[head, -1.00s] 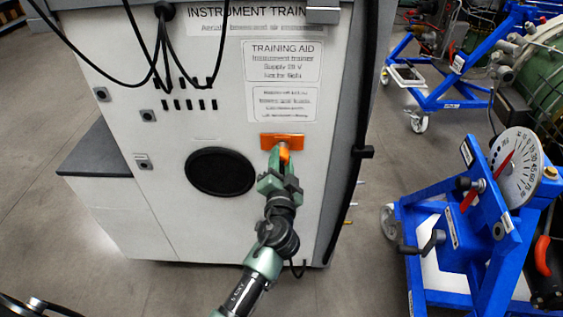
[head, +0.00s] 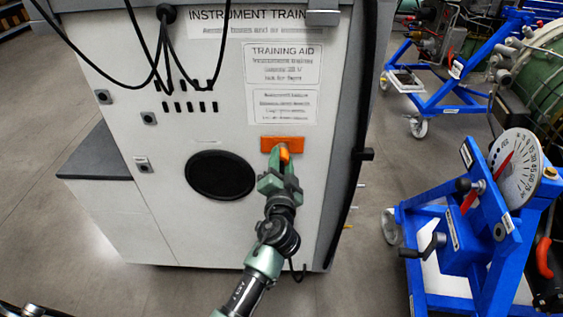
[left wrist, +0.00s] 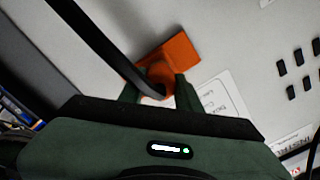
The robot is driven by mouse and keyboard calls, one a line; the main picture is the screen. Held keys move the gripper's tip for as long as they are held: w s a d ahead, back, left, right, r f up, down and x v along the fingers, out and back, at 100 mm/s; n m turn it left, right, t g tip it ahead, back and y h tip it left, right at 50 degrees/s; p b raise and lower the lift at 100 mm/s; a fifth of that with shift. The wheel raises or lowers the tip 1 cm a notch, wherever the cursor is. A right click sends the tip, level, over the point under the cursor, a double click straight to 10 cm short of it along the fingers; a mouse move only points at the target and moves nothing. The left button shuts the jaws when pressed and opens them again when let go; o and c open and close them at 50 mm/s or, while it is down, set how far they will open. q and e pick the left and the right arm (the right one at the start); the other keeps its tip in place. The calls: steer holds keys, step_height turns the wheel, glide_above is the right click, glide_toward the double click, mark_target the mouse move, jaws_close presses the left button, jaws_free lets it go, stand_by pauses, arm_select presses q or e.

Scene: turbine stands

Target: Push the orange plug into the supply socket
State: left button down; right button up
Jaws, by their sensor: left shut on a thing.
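The orange plug (head: 284,154) is between the fingers of my left gripper (head: 280,168), which is shut on it. The supply socket seems to be on the orange plate (head: 297,144) on the white cabinet front. The plug is at the plate's lower middle; its far end and the socket opening are hidden, so I cannot tell how deep it sits. In the left wrist view the plug (left wrist: 160,73) is in front of the plate (left wrist: 182,55), between the green fingers, with a black cable (left wrist: 100,42) running to it. My right gripper is not in view.
The white cabinet (head: 235,235) has a round black disc (head: 220,175) left of the plate and black cables (head: 146,45) hanging above. A blue stand (head: 470,240) with a dial is at the right. Floor shows between it and the cabinet.

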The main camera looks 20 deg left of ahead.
mark_target(282, 162)
arm_select(q)
steer(key=c, duration=1.3)
jaws_free()
steer(key=shift+w+a+r, duration=0.15)
steer(key=shift+r, duration=0.25)
steer(key=shift+c, duration=0.2)
steer(key=o, duration=0.4)
steer(key=shift+w+f, duration=0.15)
steer(key=shift+o, duration=0.2)
steer(key=shift+w+f, duration=0.25)
steer(key=shift+f, duration=0.05)
steer(key=shift+o, duration=0.5)
steer(key=shift+s, duration=0.1)
steer(key=shift+o, duration=0.3)
steer(key=shift+s, duration=0.15)
steer(key=shift+s, duration=0.2)
steer(key=shift+b+v, duration=0.5)
steer(key=shift+v, duration=2.85)
